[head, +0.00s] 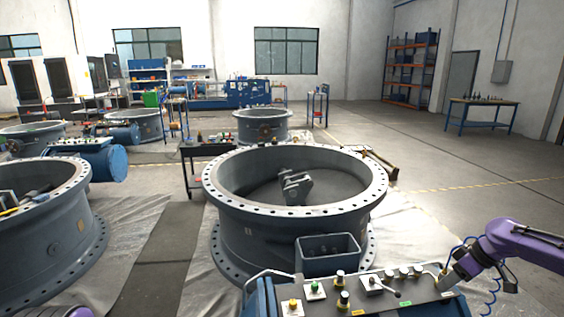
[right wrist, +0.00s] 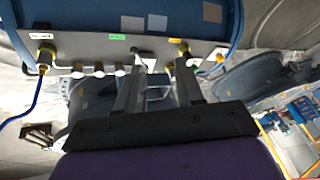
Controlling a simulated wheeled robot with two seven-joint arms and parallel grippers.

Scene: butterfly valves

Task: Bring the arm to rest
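My right arm is purple and comes in from the right in the head view. Its right gripper (head: 448,281) is at the right end of a control panel (head: 415,287). In the right wrist view the two grey fingers of this gripper (right wrist: 161,72) are spread apart with nothing held between them. The panel (right wrist: 95,48) appears beyond the fingertips there; I cannot tell whether they touch it. The panel carries knobs, a lever (head: 384,287) and brass fittings. A purple bit of my left arm shows at the lower left; its gripper is out of view.
A large grey flanged valve ring (head: 232,215) stands behind the panel, with a grey open box (head: 328,265) at its front. Another ring (head: 60,240) stands at left. Open floor (head: 470,190) lies at right, before a blue-legged workbench (head: 485,103).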

